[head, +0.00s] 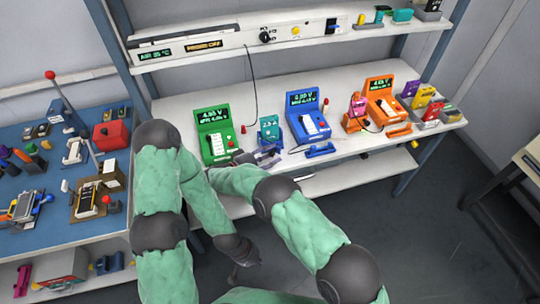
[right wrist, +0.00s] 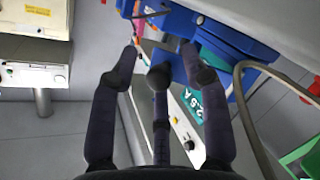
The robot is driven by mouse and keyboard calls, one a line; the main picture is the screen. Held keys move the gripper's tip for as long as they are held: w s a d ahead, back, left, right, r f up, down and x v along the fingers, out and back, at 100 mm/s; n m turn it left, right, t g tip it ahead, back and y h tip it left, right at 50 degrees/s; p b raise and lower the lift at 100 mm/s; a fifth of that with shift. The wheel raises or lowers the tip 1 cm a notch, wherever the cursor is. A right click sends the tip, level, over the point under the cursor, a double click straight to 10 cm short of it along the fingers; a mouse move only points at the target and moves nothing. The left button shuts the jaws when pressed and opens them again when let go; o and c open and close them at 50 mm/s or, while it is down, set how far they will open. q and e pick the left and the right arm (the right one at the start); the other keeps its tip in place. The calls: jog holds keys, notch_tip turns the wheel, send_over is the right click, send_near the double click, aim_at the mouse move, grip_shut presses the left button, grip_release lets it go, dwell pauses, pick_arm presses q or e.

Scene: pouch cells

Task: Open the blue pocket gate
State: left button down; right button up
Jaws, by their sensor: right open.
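The blue tester (head: 308,118) stands on the white bench with a lit display and a white front. A low blue bar (head: 320,150) lies just in front of it; I cannot tell if this is the gate. My right gripper (head: 268,154) is at the bench's front edge, left of the blue bar and below the small teal meter. In the right wrist view its fingers (right wrist: 162,68) are spread and empty, with a blue body (right wrist: 182,22) close beyond them. My left gripper (head: 245,252) hangs low over the floor, dark and small; its jaws are unclear.
The green tester (head: 213,135) stands at left and the orange tester (head: 382,98) at right. The teal meter (head: 268,130) sits between green and blue testers. A thick cable (right wrist: 243,100) runs near the right fingers. A blue table (head: 40,170) with fixtures is at far left.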

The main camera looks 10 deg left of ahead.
notch_tip(320, 180, up, 10)
dwell(0.5)
